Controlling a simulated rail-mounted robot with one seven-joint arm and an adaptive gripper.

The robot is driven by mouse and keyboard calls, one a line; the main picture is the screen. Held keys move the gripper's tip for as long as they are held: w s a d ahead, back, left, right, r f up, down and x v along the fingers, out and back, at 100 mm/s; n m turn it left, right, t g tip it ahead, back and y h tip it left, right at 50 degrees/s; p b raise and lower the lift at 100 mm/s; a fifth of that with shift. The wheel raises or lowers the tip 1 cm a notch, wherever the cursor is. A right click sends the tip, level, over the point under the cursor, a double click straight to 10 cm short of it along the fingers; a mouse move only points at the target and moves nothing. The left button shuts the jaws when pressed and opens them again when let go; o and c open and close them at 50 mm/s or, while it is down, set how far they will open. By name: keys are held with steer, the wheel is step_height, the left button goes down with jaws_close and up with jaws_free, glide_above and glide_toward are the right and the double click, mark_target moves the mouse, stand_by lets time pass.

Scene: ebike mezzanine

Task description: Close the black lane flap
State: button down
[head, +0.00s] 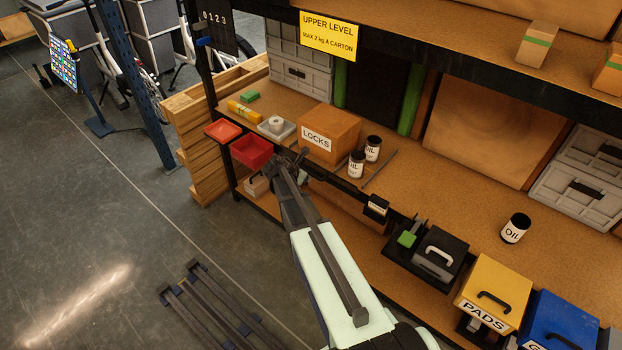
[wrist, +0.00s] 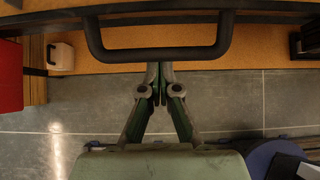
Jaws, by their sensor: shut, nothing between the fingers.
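In the head view, a black lane unit (head: 437,258) with a pale handle stands at the lower right, left of the yellow one. A green block (head: 407,239) shows at its left side. I cannot tell for sure which part is its flap or how far it stands open. My gripper (head: 297,159) is at the shelf's front edge, close to the red bin, well left of the black unit. In the wrist view my gripper (wrist: 157,70) is shut and empty, its tips close to a dark U-shaped bar (wrist: 158,53); contact is unclear.
A red bin (head: 251,151) is left of my gripper. A LOCKS carton (head: 337,128) and oil jars (head: 357,163) stand on the shelf behind it. A yellow PADS box (head: 492,288) and a blue box (head: 560,318) are at right. The floor (head: 120,230) at left is mostly clear.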

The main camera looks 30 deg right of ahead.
steer(key=shift+w+d+r+p, duration=0.1)
steer(key=shift+d+r+p, duration=0.15)
steer(key=shift+r, duration=0.3)
steer(key=shift+w+d+r+p, duration=0.1)
steer(key=shift+d+r, duration=0.15)
steer(key=shift+r, duration=0.3)
steer(key=shift+a, duration=0.1)
